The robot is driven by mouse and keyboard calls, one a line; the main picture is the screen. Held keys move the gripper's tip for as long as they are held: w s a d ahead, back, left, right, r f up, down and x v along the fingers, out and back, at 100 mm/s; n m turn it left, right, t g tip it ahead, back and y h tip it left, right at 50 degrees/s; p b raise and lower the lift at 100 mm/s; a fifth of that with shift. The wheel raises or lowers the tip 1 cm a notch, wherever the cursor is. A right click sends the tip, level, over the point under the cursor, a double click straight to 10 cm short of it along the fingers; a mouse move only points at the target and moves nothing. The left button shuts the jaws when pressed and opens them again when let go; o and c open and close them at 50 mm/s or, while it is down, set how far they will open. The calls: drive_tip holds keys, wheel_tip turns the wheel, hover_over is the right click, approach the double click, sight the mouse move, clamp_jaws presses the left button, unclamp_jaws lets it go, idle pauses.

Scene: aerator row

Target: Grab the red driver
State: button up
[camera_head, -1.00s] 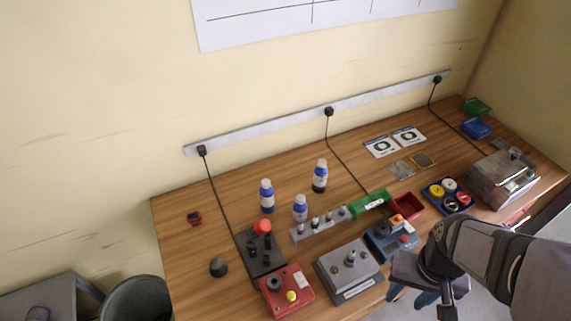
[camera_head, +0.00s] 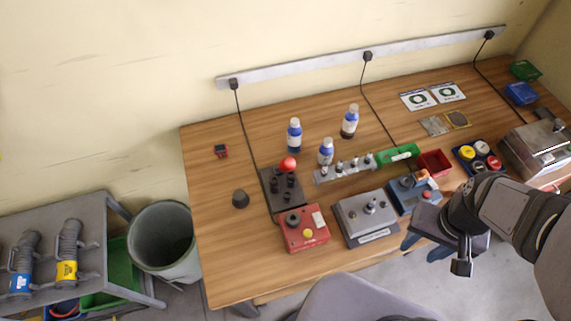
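The only driver-like red thing I make out is a round red knob (camera_head: 288,164). It stands upright at the back of a dark block (camera_head: 272,205) with several dark pegs, left of the table's middle. Its lower part is hidden or too small to tell, so I cannot be sure it is the driver. My gripper (camera_head: 424,247) is at the table's front edge, right of the grey box and well to the right of the red knob. Its two blue fingertips look apart, with nothing seen between them.
A red box (camera_head: 305,228) and a grey box (camera_head: 366,217) stand along the front edge. Blue-labelled bottles (camera_head: 295,135) and a grey rack (camera_head: 343,169) stand behind. A grey chair (camera_head: 360,298) is in front. The table's left part is mostly clear.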

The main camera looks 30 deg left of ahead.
drive_tip(key=shift+o, duration=0.6)
drive_tip(key=shift+o, duration=1.3)
